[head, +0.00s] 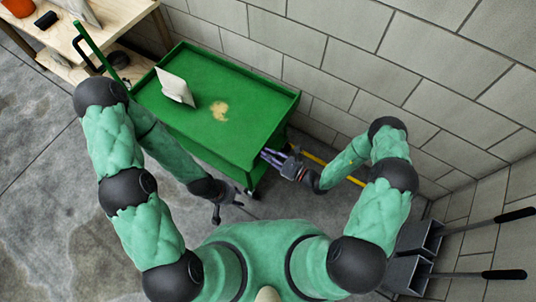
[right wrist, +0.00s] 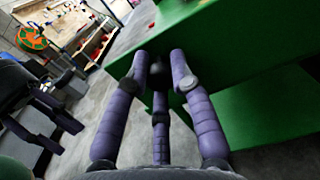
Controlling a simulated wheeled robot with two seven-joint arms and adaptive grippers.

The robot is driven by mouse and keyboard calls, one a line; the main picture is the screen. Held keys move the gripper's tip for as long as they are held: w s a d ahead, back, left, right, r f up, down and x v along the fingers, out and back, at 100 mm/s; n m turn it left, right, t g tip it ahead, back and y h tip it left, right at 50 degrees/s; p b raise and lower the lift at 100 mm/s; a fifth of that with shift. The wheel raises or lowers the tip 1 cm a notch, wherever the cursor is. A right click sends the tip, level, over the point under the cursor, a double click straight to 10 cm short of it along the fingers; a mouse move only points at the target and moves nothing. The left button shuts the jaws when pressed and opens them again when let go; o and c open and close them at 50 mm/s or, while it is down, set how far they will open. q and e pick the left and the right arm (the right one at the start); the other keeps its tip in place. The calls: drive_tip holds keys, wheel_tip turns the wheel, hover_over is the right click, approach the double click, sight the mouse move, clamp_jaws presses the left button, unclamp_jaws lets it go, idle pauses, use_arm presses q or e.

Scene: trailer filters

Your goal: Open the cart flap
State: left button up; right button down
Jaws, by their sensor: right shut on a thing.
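The green cart (head: 194,125) stands against the block wall in the head view, its flat top tilted in the picture. My right gripper (head: 268,156) is at the cart's near right corner, below the top's rim. My left gripper (head: 228,209) is dark, empty and open, off the cart's near side.
A pale card (head: 175,86) stands on the cart top beside a tan patch (head: 219,111). A wooden workbench (head: 90,40) is at upper left. Grey dustpans (head: 412,250) with black handles are at lower right. A yellow bar (head: 322,165) lies behind my right arm.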

drive_tip(key=shift+s+d+f+t+y+b, duration=0.3)
drive_tip(key=shift+d+f+t+y+b, duration=0.2)
drive_tip(key=shift+t+y+b, duration=0.3)
drive_tip(key=shift+s+d+f+t+y+b, duration=0.35)
drive_tip(key=shift+f+t+y+b, duration=0.25)
drive_tip(key=shift+y, duration=0.4)
drive_tip(key=shift+s+d+f+t+y+b, duration=0.25)
drive_tip(key=shift+d+f+t+y+b, duration=0.3)
drive_tip(key=shift+y, duration=0.35)
